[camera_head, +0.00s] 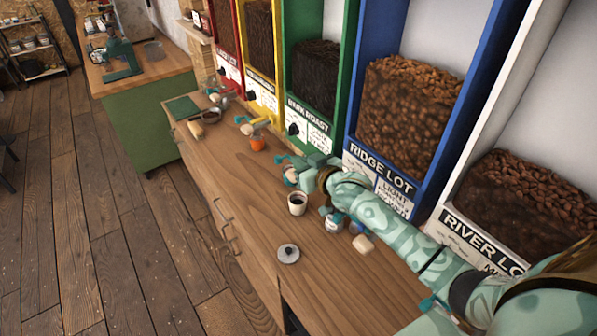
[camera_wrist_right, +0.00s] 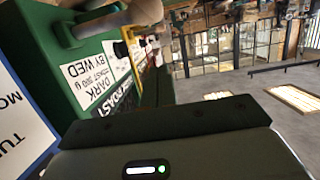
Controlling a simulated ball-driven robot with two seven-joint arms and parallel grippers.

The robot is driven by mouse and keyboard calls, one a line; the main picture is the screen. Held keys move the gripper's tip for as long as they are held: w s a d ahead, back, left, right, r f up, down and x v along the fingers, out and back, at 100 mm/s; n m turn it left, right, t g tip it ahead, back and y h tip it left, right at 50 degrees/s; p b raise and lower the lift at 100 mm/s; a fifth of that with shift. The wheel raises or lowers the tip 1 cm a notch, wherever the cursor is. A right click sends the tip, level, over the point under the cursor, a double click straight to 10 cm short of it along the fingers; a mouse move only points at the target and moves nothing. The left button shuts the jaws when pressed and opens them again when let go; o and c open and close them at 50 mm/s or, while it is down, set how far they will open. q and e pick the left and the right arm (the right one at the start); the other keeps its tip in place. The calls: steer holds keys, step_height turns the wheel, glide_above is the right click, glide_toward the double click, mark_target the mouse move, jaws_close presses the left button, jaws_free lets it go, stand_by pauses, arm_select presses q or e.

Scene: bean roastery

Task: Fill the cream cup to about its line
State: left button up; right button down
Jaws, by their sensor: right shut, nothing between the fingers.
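The cream cup (camera_head: 297,204) stands upright on the wooden counter, just in front of my right gripper. Its inside looks dark; I cannot tell how full it is, and no line on it is readable. My right gripper (camera_head: 297,171) is shut and empty, above the counter by the front of the green dark roast bin (camera_head: 313,80) and the blue ridge lot bin (camera_head: 407,115). My right arm hides part of the bin fronts. In the right wrist view, the dark roast label (camera_wrist_right: 95,85) and a pale rounded handle (camera_wrist_right: 118,18) show close by. My left gripper is out of view.
The river lot bin (camera_head: 480,240) is at right.

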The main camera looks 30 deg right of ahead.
steer(key=f, duration=0.3)
steer(key=shift+w+f, duration=0.2)
steer(key=shift+w, duration=0.2)
steer(key=shift+f, duration=0.4)
steer(key=shift+f, duration=0.1)
steer(key=shift+s+a+f+n+h, duration=0.15)
steer(key=shift+a+f+n, duration=0.1)
steer(key=shift+f, duration=0.25)
steer(key=shift+w+a+f+n+h, duration=0.15)
steer(key=shift+f+n, duration=0.1)
steer(key=shift+f, duration=0.2)
steer(key=shift+s+d, duration=0.1)
